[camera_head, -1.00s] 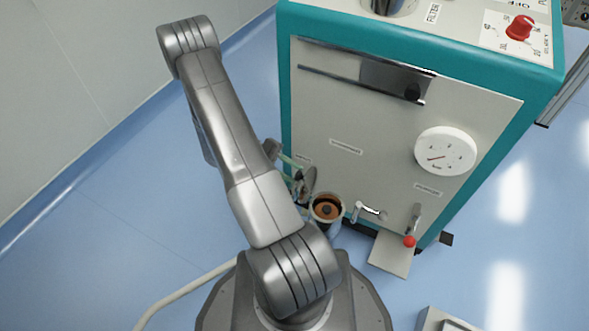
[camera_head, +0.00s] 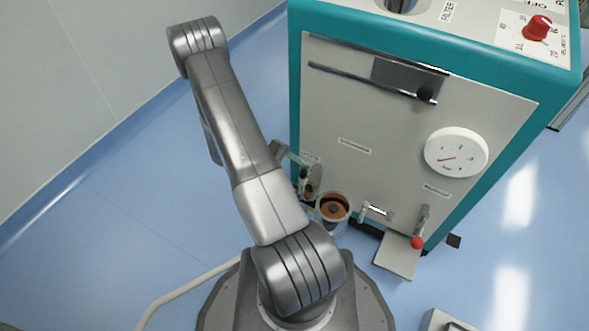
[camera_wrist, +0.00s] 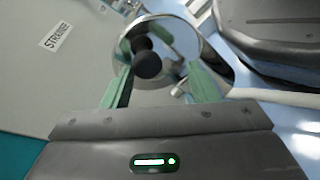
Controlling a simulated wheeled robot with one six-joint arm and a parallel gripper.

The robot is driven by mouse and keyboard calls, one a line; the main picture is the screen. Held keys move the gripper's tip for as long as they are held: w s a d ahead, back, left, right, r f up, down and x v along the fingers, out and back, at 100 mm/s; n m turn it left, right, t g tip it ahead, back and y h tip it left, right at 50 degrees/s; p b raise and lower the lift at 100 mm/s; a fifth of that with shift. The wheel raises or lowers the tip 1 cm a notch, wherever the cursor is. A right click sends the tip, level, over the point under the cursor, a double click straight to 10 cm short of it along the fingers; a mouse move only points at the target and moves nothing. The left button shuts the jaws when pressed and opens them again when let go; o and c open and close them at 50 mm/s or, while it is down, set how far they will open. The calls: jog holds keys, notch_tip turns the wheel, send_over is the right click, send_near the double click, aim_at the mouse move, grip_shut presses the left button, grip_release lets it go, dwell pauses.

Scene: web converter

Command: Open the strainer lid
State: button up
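The strainer (camera_head: 333,209) is a round pot low on the machine's front, uncovered, with a brown inside visible. Its round shiny lid (camera_head: 316,177) stands tilted up at the pot's left side. In the wrist view the lid (camera_wrist: 180,48) is a mirror-like disc with a black knob (camera_wrist: 148,64) facing me. My gripper (camera_wrist: 160,74) has its two green fingers apart, one on each side of the knob. I see no finger closed on the knob. In the head view my gripper (camera_head: 299,161) is beside the lid, partly hidden by my arm.
The teal and cream machine (camera_head: 400,120) carries a white gauge (camera_head: 456,152). Right of the strainer are a metal handle (camera_head: 376,211) and a red-knobbed valve (camera_head: 417,242) above a small plate (camera_head: 397,259). A STRAINER label (camera_wrist: 57,35) shows at upper left in the wrist view. Blue floor is clear at left.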

jog(key=shift+w+r, duration=0.15)
jog(key=p+v, duration=0.3)
jog(key=v, duration=1.1)
jog(key=shift+d, duration=0.15)
dwell(0.3)
jog(key=b+x, duration=0.2)
jog(key=x, duration=1.1)
jog(key=shift+s+d+b, duration=0.25)
jog(key=shift+d+b, duration=0.05)
jog(key=shift+b, duration=0.05)
jog(key=shift+r, duration=0.1)
